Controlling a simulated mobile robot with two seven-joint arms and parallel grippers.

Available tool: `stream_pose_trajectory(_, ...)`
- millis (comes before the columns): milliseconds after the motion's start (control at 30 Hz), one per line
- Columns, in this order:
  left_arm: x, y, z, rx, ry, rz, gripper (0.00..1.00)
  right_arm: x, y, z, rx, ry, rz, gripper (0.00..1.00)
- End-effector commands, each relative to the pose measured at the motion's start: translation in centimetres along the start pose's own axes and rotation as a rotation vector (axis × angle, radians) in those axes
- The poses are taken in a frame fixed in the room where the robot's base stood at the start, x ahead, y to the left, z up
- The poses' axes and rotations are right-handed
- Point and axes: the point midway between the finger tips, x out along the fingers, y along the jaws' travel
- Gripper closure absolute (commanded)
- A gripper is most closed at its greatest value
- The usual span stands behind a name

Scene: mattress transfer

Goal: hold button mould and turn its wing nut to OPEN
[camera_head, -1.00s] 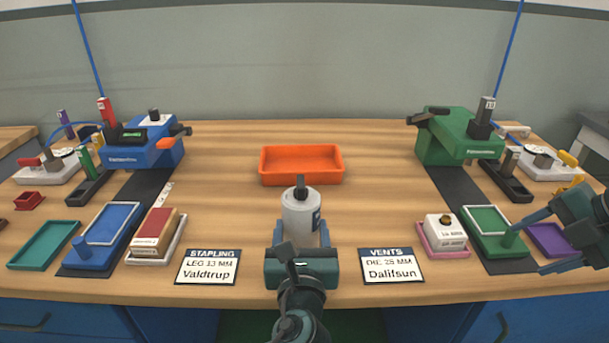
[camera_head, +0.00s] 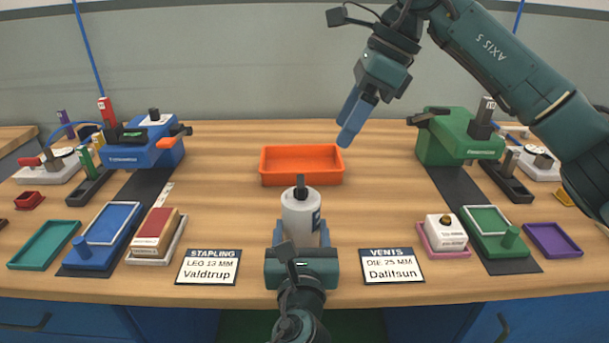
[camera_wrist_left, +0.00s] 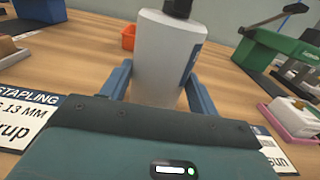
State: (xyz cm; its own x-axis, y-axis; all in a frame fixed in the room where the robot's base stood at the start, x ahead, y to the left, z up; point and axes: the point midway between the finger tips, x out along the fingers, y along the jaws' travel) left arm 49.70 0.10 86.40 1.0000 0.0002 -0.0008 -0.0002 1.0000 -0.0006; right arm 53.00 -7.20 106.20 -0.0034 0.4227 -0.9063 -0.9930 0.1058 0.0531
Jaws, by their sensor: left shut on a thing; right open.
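My right gripper (camera_head: 355,118) is open and empty, raised above and behind the mould to the right, fingers pointing down.
An orange tray (camera_head: 301,179) lies behind the mould. A blue machine (camera_head: 140,155) stands left and a green machine (camera_head: 450,150) right. Cards reading STAPLING (camera_head: 208,267) and VENTS (camera_head: 392,266) flank my left gripper. The tabletop around the mould is mostly clear.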

Motion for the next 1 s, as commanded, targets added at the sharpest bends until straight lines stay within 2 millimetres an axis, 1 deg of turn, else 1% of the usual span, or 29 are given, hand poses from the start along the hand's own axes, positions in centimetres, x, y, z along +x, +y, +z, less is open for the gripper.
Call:
stream_pose_trajectory(33, 0.0, 0.0, 0.3, -0.002, -0.006, -0.001, 0.84, -0.2, 0.4, 1.1, -0.055, 0.016, 0.003, 0.38)
stream_pose_trajectory(100, 0.0, 0.0, 0.3, -0.002, -0.006, -0.001, 0.84, -0.3, 0.7, 1.8, -0.113, 0.035, 0.008, 0.38)
stream_pose_trajectory(167, 0.0, 0.0, 0.3, -0.002, -0.006, -0.001, 0.84, -0.2, 0.9, 2.2, -0.141, 0.043, 0.011, 0.38)
stream_pose_trajectory(267, 0.0, 0.0, 0.3, -0.002, -0.006, -0.001, 0.84, 0.6, 1.0, 2.4, -0.158, 0.049, 0.014, 0.38)
stream_pose_trajectory(367, 0.0, 0.0, 0.3, -0.002, -0.006, -0.001, 0.84, 2.0, 1.0, 2.3, -0.159, 0.048, 0.015, 0.38)
stream_pose_trajectory(600, 0.0, 0.0, 0.3, -0.002, -0.006, -0.001, 0.84, 6.9, 1.1, 2.1, -0.157, 0.047, 0.016, 0.38)
stream_pose_trajectory(700, 0.0, 0.0, 0.3, -0.002, -0.006, -0.001, 0.84, 8.7, 1.1, 2.0, -0.157, 0.046, 0.015, 0.38)
stream_pose_trajectory(800, 0.0, 0.0, 0.3, -0.002, -0.006, -0.001, 0.84, 10.1, 1.1, 1.9, -0.156, 0.046, 0.013, 0.38)
stream_pose_trajectory(900, 0.0, 0.0, 0.3, -0.002, -0.006, -0.001, 0.84, 11.1, 1.1, 1.9, -0.156, 0.046, 0.013, 0.38)
stream_pose_trajectory(1000, 0.0, 0.0, 0.3, -0.002, -0.006, -0.001, 0.84, 11.5, 1.1, 1.9, -0.156, 0.046, 0.012, 0.38)
